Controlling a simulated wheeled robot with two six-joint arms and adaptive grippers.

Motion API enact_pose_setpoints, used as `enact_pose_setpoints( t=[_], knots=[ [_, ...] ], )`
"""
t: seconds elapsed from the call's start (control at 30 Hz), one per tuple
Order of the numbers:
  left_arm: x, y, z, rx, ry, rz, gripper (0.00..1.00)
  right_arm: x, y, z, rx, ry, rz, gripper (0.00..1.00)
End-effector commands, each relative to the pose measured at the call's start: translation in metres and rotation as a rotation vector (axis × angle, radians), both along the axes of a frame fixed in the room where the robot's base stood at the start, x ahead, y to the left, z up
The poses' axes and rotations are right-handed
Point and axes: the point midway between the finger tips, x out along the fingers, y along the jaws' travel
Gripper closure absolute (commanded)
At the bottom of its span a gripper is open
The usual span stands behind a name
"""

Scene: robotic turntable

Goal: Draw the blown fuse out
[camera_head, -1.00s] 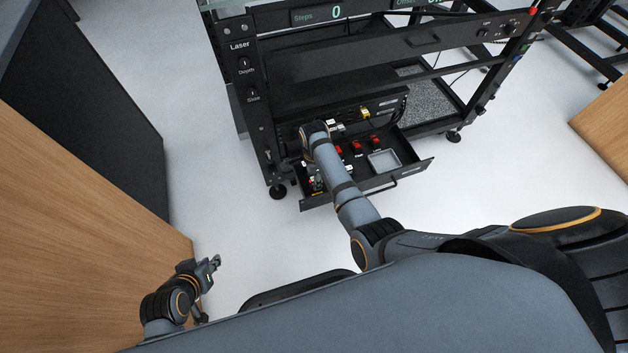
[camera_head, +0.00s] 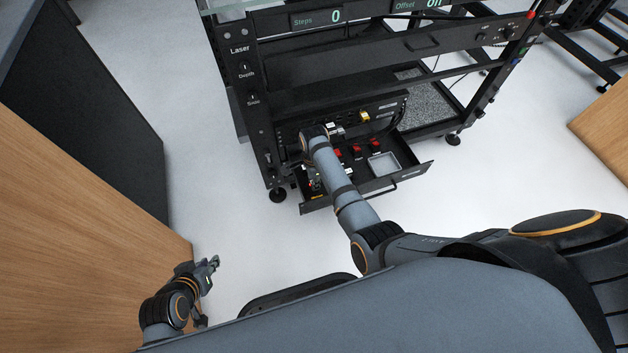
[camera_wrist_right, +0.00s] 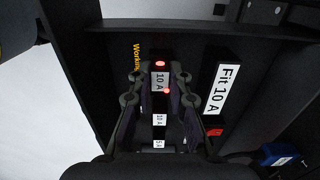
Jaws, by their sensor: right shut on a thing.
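In the right wrist view, a fuse labelled 10 A (camera_wrist_right: 160,82) with red lights stands in a row in the dark drawer. My right gripper (camera_wrist_right: 160,90) has a finger on each side of this fuse and is shut on it. More labelled fuses (camera_wrist_right: 159,120) sit in line below it. In the head view my right arm reaches over the left part of the open drawer (camera_head: 405,178) and partly hides the fuse row (camera_head: 314,180). My left gripper (camera_head: 214,263) is apart from the drawer, low at the left; its fingers look open and empty.
A "Fit 10 A" label (camera_wrist_right: 222,90) is beside the fuse row. The drawer also holds red switches (camera_head: 357,152) and a grey tray (camera_head: 383,165). The black machine frame (camera_head: 262,140) rises close around the drawer. A wooden panel (camera_head: 80,210) stands at left; floor between is clear.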

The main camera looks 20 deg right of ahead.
Motion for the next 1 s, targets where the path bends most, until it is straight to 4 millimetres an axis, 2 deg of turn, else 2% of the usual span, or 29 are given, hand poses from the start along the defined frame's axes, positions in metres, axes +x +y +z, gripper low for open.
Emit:
enact_pose_setpoints(
  t=[1.0],
  knots=[
    [0.0,0.0,0.051,0.0,-0.001,0.0,0.81,0.0,0.0,0.041,0.0,-0.001,0.0,1.0]
  ],
)
